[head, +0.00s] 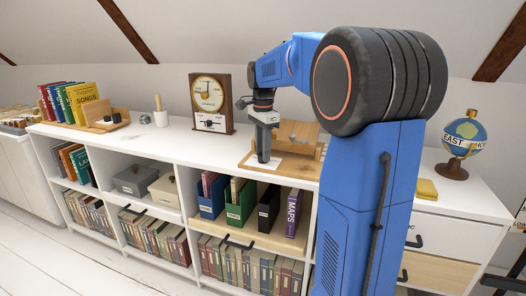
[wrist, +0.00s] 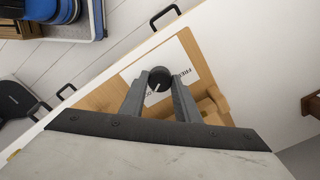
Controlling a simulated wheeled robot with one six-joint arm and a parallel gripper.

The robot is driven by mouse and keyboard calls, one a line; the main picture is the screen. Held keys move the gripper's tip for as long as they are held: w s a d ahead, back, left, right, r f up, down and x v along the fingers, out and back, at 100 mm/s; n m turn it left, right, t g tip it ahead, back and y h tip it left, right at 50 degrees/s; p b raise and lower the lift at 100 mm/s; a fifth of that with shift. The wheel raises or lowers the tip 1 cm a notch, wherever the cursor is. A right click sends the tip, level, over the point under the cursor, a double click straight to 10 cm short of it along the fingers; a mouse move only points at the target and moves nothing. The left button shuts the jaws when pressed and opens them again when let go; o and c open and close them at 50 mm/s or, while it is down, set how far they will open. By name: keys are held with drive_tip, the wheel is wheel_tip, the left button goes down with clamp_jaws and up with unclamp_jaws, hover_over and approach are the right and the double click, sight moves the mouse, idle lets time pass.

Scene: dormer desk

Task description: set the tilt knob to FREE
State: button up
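The tilt knob (wrist: 159,76) is a round dark knob on a white card in the wrist view. A short white mark on it points to the lower left, away from the word on the card's right that starts "FRE" (wrist: 183,74). Another label lies mostly hidden below the knob. My gripper (wrist: 158,84) has its two grey fingertips on either side of the knob; I cannot tell whether they press on it. In the head view my gripper (head: 264,158) points straight down at the white card (head: 258,167) on a wooden stand (head: 296,152); the knob is hidden there.
The stand is on a long white cabinet top (head: 160,142). A clock (head: 210,98) stands to its left, with books (head: 68,102) further left. A globe (head: 464,136) and a yellow block (head: 427,189) are to the right.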

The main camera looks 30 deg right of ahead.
drive_tip(key=shift+n, duration=0.3)
drive_tip(key=n, duration=0.6)
drive_tip(key=shift+n, duration=0.3)
drive_tip(key=n, duration=0.3)
drive_tip(key=shift+n, duration=2.2)
drive_tip(key=o, duration=1.1)
drive_tip(key=shift+c, duration=0.2)
drive_tip(key=shift+r, duration=0.1)
